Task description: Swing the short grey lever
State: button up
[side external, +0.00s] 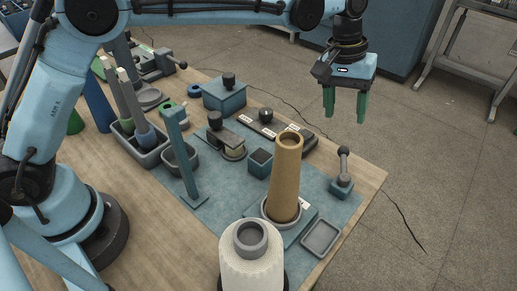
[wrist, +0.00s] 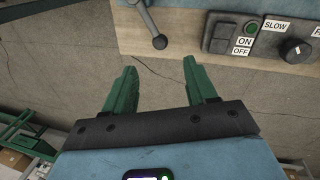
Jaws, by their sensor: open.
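A tan cone (side external: 286,180) stands left of the lever, with a shallow grey tray (side external: 321,238) in front. A dark control panel (wrist: 262,38) with ON, OFF and SLOW labels and a dial is right of the lever. A white yarn cone (side external: 251,265) stands nearest.

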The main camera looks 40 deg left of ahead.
aim_at(343, 147)
jog(key=f, duration=0.3)
jog(key=d+f, duration=0.1)
jog(key=f, duration=0.6)
jog(key=shift+w+d, duration=0.2)
jog(key=shift+d, duration=0.2)
jog(key=shift+c, duration=0.5)
grip_shut()
